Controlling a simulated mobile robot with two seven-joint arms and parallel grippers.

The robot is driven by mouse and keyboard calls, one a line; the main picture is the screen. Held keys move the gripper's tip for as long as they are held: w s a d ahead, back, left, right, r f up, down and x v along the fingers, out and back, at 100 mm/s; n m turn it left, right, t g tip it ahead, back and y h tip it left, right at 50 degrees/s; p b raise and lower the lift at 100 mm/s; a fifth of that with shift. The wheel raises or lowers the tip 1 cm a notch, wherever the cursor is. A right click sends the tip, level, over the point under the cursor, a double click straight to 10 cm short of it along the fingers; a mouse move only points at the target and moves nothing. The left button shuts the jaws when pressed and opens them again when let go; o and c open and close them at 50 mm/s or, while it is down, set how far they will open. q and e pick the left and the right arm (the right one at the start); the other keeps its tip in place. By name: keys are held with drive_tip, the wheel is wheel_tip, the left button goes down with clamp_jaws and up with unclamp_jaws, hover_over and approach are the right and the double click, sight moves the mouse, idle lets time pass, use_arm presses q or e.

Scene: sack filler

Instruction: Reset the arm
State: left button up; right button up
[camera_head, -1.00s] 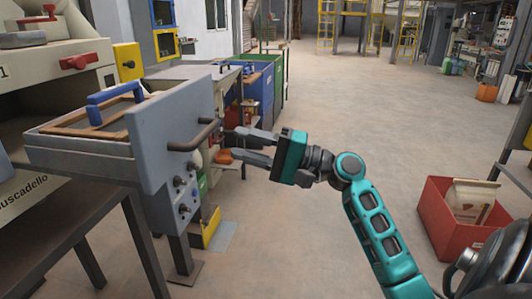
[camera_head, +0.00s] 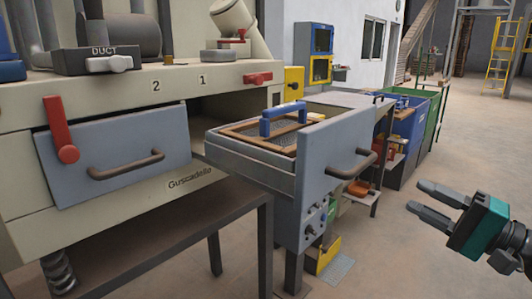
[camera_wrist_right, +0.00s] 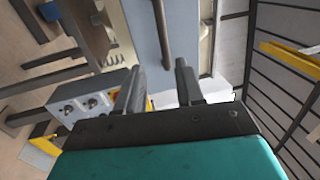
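My right gripper (camera_head: 442,205) is at the right side of the head view, with a teal body and dark fingers. Its fingers are apart with nothing between them. It is to the right of the open drawer's handle (camera_head: 352,163) and clear of it. In the right wrist view the two fingers (camera_wrist_right: 158,88) also stand apart, with the grey drawer front (camera_wrist_right: 155,40) and its dark handle beyond them. My left gripper does not show.
The open grey drawer (camera_head: 340,175) holds a wood-framed screen with a blue handle (camera_head: 283,118). A shut drawer (camera_head: 115,155) with a red lever (camera_head: 60,130) is at left. A dark table (camera_head: 240,200) stands in front. Blue and green bins (camera_head: 425,120) stand behind. Floor at right is clear.

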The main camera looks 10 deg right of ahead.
drive_tip(key=s+a+f+n+g+h+p, duration=0.1)
drive_tip(key=a+f+n+g+h+p, duration=0.2)
drive_tip(key=f, duration=0.7)
drive_tip(key=s+a+f+g+h+p, duration=0.1)
drive_tip(key=a+f+h+p, duration=0.3)
drive_tip(key=f, duration=0.7)
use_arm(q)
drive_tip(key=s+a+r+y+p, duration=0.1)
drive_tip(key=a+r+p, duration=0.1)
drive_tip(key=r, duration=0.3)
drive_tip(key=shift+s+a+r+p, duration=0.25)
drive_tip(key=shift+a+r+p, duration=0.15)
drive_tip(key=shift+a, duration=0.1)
use_arm(e)
drive_tip(key=s+a+f+n+h, duration=0.1)
drive_tip(key=s+a+f+n, duration=0.2)
drive_tip(key=s+a+n, duration=0.2)
drive_tip(key=s+a+f+n+g+h, duration=0.1)
drive_tip(key=s+a+f+n+h, duration=0.1)
drive_tip(key=s+a+n, duration=0.3)
drive_tip(key=shift+s+a+f, duration=0.2)
drive_tip(key=shift+s+f, duration=0.1)
drive_tip(key=shift+f, duration=0.15)
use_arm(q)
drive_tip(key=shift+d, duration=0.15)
